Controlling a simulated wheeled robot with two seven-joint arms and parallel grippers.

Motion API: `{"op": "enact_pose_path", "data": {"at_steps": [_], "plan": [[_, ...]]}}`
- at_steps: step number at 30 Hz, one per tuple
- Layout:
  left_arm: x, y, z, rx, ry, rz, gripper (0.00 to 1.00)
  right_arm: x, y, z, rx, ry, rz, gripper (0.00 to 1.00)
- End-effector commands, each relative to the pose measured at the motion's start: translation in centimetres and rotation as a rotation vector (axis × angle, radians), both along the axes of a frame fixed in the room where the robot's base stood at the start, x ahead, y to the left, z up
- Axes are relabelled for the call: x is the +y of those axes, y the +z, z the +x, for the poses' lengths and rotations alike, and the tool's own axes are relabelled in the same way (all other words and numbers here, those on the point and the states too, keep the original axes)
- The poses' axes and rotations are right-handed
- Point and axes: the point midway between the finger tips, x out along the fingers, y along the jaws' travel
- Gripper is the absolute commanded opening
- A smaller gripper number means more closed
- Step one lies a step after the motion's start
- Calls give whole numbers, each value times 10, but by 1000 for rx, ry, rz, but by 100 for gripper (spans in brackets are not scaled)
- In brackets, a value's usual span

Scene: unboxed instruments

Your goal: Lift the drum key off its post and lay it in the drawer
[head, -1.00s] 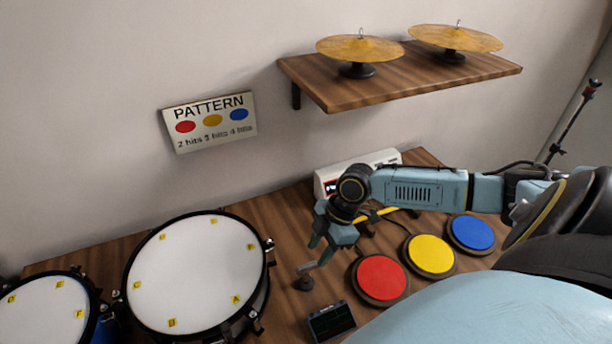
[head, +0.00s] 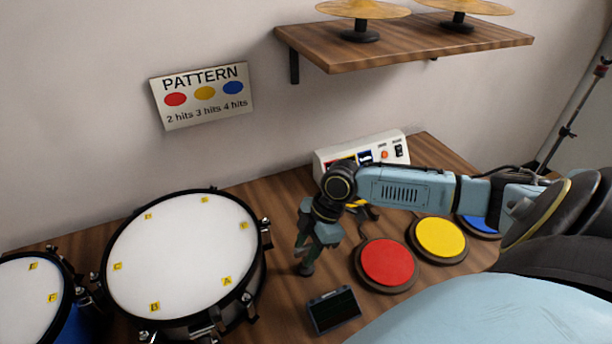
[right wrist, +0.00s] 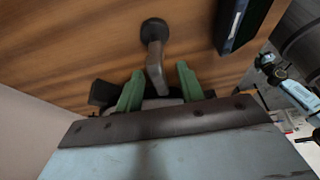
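The drum key (right wrist: 156,68) is a grey piece on a dark round post (right wrist: 154,30) in the right wrist view. My right gripper (right wrist: 159,86) is open, its green fingers on either side of the key with visible gaps. In the head view my right gripper (head: 307,252) points down over the post (head: 305,270), between the large drum and the red pad; its fingers mostly hide the key there. I cannot make out a drawer in these views. My left gripper is out of view.
A small dark rectangular box (head: 334,311) lies in front of the post. The red pad (head: 387,262) and yellow pad (head: 440,237) are to the right, the large drum (head: 185,255) to the left. A white control box (head: 365,153) stands behind; a shelf (head: 400,45) overhangs the back.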

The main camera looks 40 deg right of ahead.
Motion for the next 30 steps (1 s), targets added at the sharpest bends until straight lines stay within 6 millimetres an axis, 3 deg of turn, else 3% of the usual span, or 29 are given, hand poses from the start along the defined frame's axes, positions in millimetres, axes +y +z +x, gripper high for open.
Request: {"op": "enact_pose_path", "data": {"at_steps": [1,6,15,24,30], "plan": [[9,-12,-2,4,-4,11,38,2,-10,1,-1,1,1,38],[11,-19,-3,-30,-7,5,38,7,-23,3,-1,0,-1,38],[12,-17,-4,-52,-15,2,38,8,-26,3,-1,0,-1,38],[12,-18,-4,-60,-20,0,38,8,-28,3,-1,0,-1,0],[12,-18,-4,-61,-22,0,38,8,-28,3,-1,0,-1,0]]}}
